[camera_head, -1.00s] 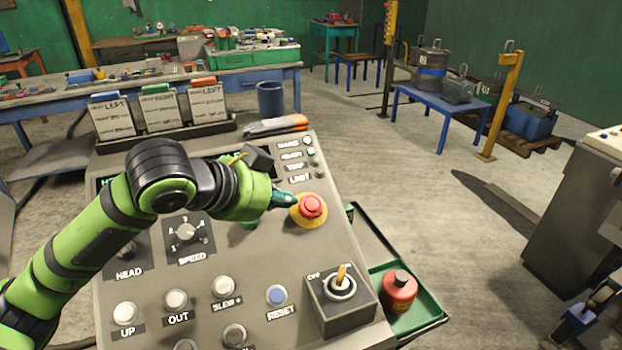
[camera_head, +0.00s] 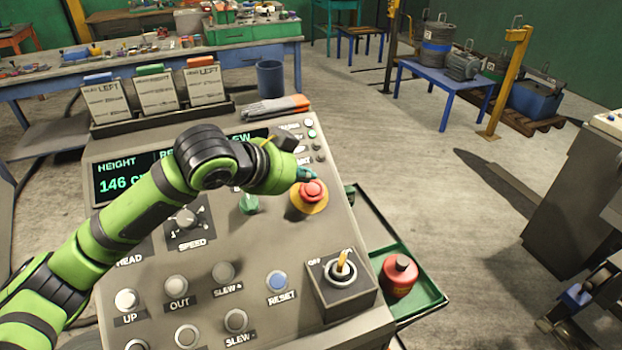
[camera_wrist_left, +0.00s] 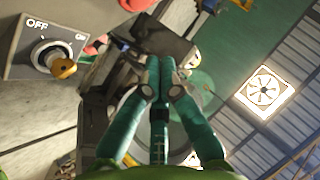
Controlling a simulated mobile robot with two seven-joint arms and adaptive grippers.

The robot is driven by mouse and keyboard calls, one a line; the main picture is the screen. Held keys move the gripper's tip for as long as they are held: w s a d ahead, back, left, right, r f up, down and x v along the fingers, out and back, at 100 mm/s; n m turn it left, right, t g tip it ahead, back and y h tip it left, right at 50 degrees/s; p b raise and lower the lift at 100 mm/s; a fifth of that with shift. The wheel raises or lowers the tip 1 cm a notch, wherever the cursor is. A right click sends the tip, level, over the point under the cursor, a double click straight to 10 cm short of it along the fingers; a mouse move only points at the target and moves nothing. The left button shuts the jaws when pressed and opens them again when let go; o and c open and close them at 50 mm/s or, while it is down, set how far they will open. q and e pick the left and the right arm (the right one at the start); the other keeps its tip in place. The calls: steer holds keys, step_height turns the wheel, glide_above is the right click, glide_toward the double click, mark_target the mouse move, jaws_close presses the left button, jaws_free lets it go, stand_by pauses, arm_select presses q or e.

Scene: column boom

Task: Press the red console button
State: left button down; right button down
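The red console button (camera_head: 313,191) is a mushroom head on a yellow round base, on the right part of the sloped grey console (camera_head: 215,326). My left gripper (camera_head: 304,173) is just beyond the button's upper edge in the head view, its teal fingertips close to the red cap. I cannot tell whether they touch it. In the left wrist view the teal fingers (camera_wrist_left: 160,64) are together with nothing seen between them. Red patches show near them there, but I cannot tell which is the button. My right gripper is not in view.
A key switch box (camera_head: 341,284) and blue reset button (camera_head: 277,281) lie below the red button. A green tray (camera_head: 437,299) with a red bottle (camera_head: 398,275) stands right of the console. Gloves (camera_head: 275,107) and a blue cup (camera_head: 270,78) are at the back.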

mark_target(311, 200)
arm_select(q)
steer(key=w+f, duration=0.1)
steer(key=f, duration=0.1)
steer(key=w+d+f+p, duration=0.1)
steer(key=w+f, duration=0.1)
steer(key=w+f+p, duration=0.1)
steer(key=f, duration=0.1)
steer(key=shift+w+d, duration=0.15)
steer(key=shift+w, duration=0.05)
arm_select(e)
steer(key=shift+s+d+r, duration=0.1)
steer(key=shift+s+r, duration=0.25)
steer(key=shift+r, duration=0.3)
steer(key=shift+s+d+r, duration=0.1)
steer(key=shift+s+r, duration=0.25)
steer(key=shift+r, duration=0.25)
